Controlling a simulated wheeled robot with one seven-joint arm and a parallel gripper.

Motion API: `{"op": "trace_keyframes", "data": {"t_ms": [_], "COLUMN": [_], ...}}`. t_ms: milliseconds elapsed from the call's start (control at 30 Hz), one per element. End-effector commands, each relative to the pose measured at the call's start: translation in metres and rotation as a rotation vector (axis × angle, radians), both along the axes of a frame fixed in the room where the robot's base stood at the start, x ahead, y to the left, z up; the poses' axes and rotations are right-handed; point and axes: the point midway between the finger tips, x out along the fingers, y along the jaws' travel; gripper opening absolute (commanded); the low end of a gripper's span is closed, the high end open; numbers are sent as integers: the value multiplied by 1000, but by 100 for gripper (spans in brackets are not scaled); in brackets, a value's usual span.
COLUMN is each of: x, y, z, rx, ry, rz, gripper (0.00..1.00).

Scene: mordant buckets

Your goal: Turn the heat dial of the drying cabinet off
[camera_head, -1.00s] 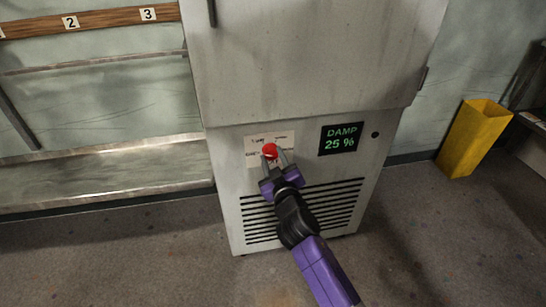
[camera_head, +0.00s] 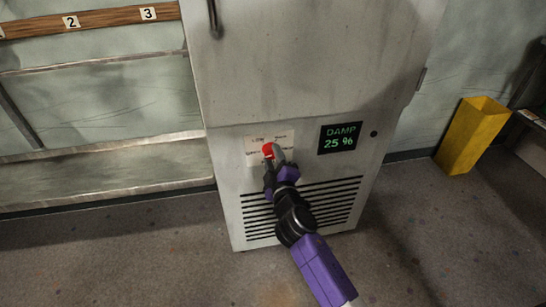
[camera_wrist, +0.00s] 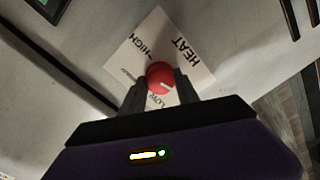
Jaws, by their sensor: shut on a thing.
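The drying cabinet (camera_head: 290,70) is a tall pale grey box with a lower front panel. Its red heat dial (camera_head: 268,150) sits on a white label (camera_head: 284,138) on that panel. In the wrist view the dial (camera_wrist: 160,76) has a pale pointer mark, and the label (camera_wrist: 196,65) reads HEAT, HIGH and LOW; other lettering is too small or hidden. My gripper (camera_head: 272,156) is shut on the dial, one finger at each side. It also shows in the wrist view (camera_wrist: 166,90). The fingers and dial cover part of the label.
A display (camera_head: 340,137) right of the dial reads DAMP 25 %. Vent slots (camera_head: 330,203) lie below the dial. A yellow bin (camera_head: 472,137) stands on the floor at the right. A metal rack (camera_head: 105,165) stands left of the cabinet. The floor in front is mostly clear.

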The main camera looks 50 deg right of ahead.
Motion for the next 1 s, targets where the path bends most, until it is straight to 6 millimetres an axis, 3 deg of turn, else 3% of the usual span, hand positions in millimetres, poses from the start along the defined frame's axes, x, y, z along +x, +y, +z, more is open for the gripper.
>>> {"op": "trace_keyframes", "data": {"t_ms": [400, 433, 533, 867, 1000], "x": [0, 0, 0, -1, -11], "y": [1, 2, 1, 1, 8], "z": [-1, -1, -1, 0, -1], "rx": [-8, -8, -8, -6, -6], "ry": [6, 6, 7, 5, 6], "rz": [3, 3, 2, 1, 1], "gripper": [0, 39, 59, 59, 59]}}
